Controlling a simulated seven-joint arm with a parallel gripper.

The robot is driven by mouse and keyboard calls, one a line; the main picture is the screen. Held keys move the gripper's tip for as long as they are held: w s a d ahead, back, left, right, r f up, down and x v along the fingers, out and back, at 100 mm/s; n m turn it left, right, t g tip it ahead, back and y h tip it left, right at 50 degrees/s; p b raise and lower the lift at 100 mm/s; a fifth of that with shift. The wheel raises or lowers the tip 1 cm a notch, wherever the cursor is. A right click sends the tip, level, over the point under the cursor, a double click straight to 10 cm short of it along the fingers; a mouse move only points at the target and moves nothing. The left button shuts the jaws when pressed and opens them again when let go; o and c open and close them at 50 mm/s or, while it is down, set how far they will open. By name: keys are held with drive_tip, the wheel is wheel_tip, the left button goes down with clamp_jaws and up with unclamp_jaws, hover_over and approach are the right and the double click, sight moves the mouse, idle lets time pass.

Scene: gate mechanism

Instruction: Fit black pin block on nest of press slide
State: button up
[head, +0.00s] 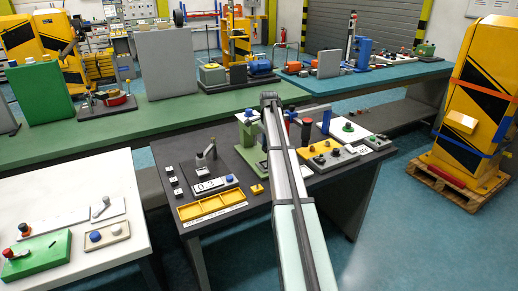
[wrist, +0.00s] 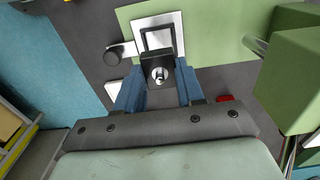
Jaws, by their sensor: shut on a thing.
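In the wrist view, my gripper (wrist: 157,88) has its two blue fingers shut on the black pin block (wrist: 152,63). The block shows a round silver pin or bore on its near face. Just beyond it lies a square silver frame with a dark inside (wrist: 174,22), which looks like the nest of the press slide, on a light green plate (wrist: 216,30). The block overlaps the frame's near edge in the picture; I cannot tell whether they touch. In the head view my arm hides the gripper, the block and the nest.
In the wrist view, a black round knob (wrist: 114,55) is left of the frame, and a large green block (wrist: 295,80) stands close on the right. In the head view, the dark table (head: 160,152) also carries a yellow tray (head: 211,206) and several fixtures.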

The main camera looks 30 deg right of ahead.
drive_tip(key=shift+f, duration=3.5)
drive_tip(key=shift+f, duration=0.15)
drive_tip(key=o, duration=1.2)
drive_tip(key=shift+s+f, duration=0.1)
drive_tip(key=shift+s, duration=0.05)
